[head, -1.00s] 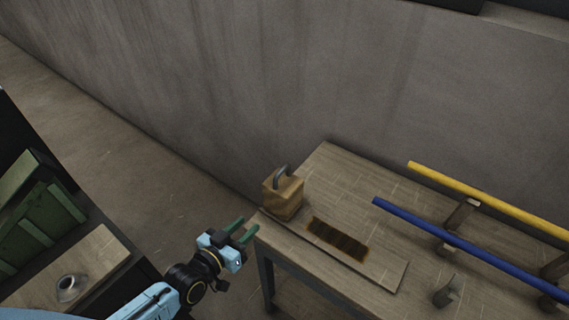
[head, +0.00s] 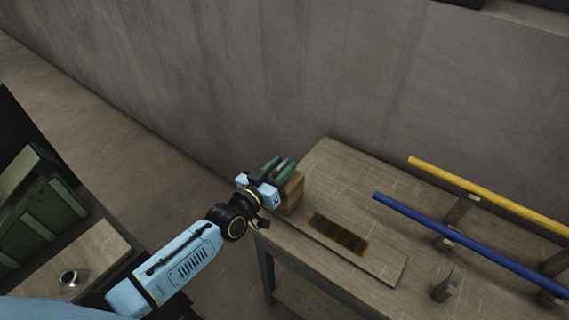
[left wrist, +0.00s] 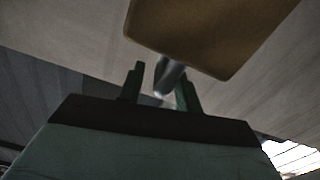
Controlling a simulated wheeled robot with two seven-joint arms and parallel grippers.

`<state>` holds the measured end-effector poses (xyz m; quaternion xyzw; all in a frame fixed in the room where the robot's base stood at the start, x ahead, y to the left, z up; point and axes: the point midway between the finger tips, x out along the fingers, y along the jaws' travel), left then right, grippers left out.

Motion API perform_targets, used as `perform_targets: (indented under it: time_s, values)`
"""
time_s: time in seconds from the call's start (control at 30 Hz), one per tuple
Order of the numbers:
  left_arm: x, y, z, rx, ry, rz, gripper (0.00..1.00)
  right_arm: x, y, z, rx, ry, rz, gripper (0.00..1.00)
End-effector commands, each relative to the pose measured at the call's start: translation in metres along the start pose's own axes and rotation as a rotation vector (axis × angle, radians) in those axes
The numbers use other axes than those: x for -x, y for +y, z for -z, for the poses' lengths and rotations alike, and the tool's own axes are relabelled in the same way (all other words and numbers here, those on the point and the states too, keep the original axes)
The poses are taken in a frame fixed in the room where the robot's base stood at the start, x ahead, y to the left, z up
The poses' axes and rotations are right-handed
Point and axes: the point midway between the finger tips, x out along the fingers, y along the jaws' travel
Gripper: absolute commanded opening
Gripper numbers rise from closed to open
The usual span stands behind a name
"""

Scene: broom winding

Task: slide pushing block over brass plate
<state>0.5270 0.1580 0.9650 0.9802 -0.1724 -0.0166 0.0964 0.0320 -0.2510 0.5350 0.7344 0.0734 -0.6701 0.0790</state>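The pushing block (head: 292,194) is a tan wooden block with a grey metal handle, standing at the left end of a thin board on the table. My left gripper (head: 279,165) is at the top of the block, with its green fingers on either side of the handle. In the left wrist view the fingers are apart, with the grey handle (left wrist: 170,77) between them; I cannot see firm contact on both sides. The block (left wrist: 205,30) fills the top of that view. The brass plate (head: 338,234), dark with a golden edge, lies flat on the board right of the block. My right gripper is not in view.
A yellow pole (head: 480,192) and a blue pole (head: 460,239) rest on wooden supports at the right of the table. A small grey bracket (head: 446,287) stands near the board's right end. A green crate (head: 45,215) is at the far left.

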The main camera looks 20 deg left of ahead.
Motion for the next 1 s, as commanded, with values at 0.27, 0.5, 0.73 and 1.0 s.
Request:
perform_targets:
  time_s: [0.27, 0.5, 0.73, 1.0]
  values:
    - [-0.017, 0.0, 0.0, 0.0, -0.001, 0.0, 0.34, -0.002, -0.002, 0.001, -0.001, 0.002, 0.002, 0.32]
    - [-0.017, 0.0, 0.0, 0.0, -0.001, 0.0, 0.34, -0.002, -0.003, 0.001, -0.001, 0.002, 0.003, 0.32]
    - [-0.017, 0.0, 0.0, 0.0, -0.001, 0.0, 0.04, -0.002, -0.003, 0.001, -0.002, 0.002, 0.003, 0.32]
    - [-0.017, 0.0, 0.0, 0.0, -0.001, 0.0, 0.0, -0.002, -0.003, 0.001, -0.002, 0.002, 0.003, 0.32]
